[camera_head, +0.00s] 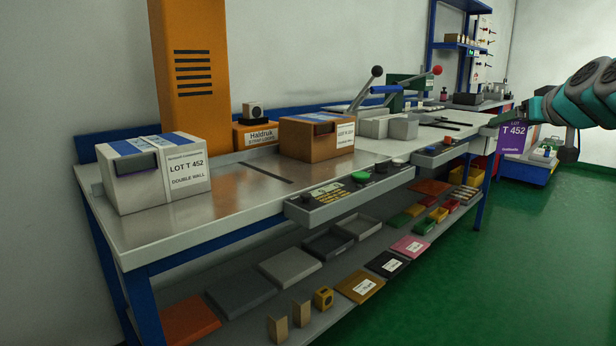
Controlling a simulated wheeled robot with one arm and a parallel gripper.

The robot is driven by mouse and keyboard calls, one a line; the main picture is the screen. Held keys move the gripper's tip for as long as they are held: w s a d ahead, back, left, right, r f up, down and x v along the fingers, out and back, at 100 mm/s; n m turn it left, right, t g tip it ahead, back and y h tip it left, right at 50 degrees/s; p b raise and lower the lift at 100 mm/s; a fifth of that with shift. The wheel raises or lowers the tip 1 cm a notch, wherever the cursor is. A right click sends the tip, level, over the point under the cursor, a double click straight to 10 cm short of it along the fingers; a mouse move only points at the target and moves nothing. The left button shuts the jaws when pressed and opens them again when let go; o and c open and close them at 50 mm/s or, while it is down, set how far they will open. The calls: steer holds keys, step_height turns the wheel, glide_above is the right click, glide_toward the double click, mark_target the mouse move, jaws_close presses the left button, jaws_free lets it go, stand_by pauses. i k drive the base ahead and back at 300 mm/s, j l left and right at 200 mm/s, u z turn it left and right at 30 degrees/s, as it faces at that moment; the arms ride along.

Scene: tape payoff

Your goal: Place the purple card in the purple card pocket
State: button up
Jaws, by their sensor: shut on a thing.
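The purple card (512,138), lettered LOT T 452 in white, hangs upright at the right of the head view. My gripper (505,120) is shut on its upper edge, at the end of my teal and dark arm. The card is in the air beyond the front edge of the bench, apart from the boxes. A white box (155,190) labelled LOT T 452 DOUBLE WALL stands at the left end of the bench. On its front face is a dark pocket (137,164) with a purplish tint; I cannot tell its inside. My gripper is far to the right of it.
A brown box (315,142) stands mid-bench, with an orange column (190,60) behind. Levers with black and red knobs (437,70) rise farther back. A button panel (345,198) juts from the bench front. The lower shelf holds trays and cards. Green floor (500,260) is clear at right.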

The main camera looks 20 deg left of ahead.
mark_target(137, 171)
steer(key=k+u, duration=0.15)
steer(key=u, duration=0.25)
steer(key=k+j+u, duration=0.1)
steer(key=u, duration=0.3)
steer(key=k+j+u, duration=0.15)
steer(key=u, duration=0.25)
steer(key=i+j+u, duration=0.35)
